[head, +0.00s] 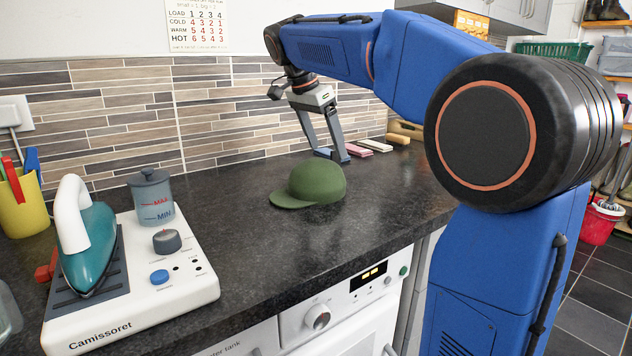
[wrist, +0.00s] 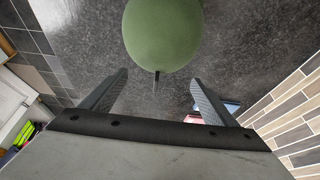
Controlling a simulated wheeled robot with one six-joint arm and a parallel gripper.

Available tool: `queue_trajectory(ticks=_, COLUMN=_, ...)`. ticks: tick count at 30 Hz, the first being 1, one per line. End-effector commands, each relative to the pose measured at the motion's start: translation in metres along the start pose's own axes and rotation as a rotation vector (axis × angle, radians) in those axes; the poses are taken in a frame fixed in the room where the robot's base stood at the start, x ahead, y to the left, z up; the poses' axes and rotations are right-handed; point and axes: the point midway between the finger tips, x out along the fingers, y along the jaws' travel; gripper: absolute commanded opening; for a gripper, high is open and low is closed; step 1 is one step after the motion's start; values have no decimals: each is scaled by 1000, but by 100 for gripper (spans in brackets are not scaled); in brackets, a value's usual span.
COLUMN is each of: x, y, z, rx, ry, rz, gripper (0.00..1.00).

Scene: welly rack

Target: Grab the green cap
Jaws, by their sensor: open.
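The green cap (head: 310,185) lies crown up on the dark worktop, with its brim toward the left in the head view. In the wrist view the green cap (wrist: 162,35) is at the top centre, beyond the fingertips, and its brim is out of sight. My gripper (head: 334,155) points down behind the cap and a little to its right in the head view. In the wrist view my gripper (wrist: 160,84) has its two fingers wide apart with nothing between them. A small dark strap or tab shows at the cap's near edge.
A steam iron (head: 88,240) stands on a white Camissoret base (head: 190,290) at the left, beside a yellow pot (head: 25,205). Pink and white blocks (head: 362,147) lie by the tiled wall (head: 205,120) beyond my gripper. The worktop (head: 400,195) around the cap is clear.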

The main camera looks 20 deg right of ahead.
Motion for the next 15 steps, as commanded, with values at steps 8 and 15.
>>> queue_trajectory(ticks=8, x=31, y=4, z=0, rx=0, ry=0, rz=2, gripper=81)
queue_trajectory(ticks=15, x=52, y=4, z=0, rx=0, ry=0, rz=2, gripper=81)
